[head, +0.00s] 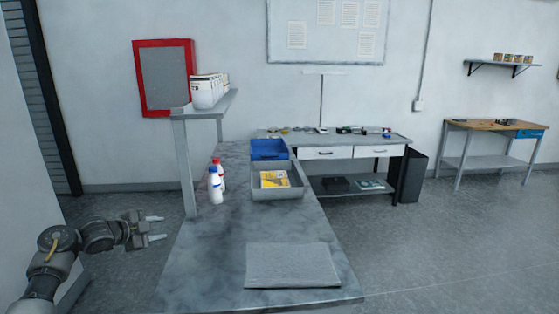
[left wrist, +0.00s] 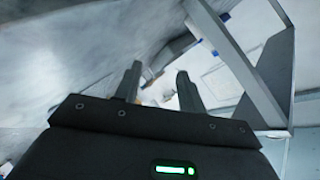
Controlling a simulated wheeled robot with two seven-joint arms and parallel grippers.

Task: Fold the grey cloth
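The grey cloth (head: 293,265) lies flat on the near end of the grey table (head: 215,245) in the head view. It looks like a rough rectangle, and its front edge seems a little thick. My left gripper (head: 158,228) is left of the table, apart from the cloth. Its two fingers are spread with nothing between them. The left wrist view also shows the open fingers (left wrist: 160,85), with no cloth seen there. My right gripper is in neither view.
A grey tray (head: 290,192) with a yellow item (head: 275,179) stands behind the cloth, with a blue bin (head: 268,149) beyond. Two bottles, one white (head: 215,187), stand at the table's left. A raised shelf (head: 207,105) stands at the back left. Table space around the cloth is clear.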

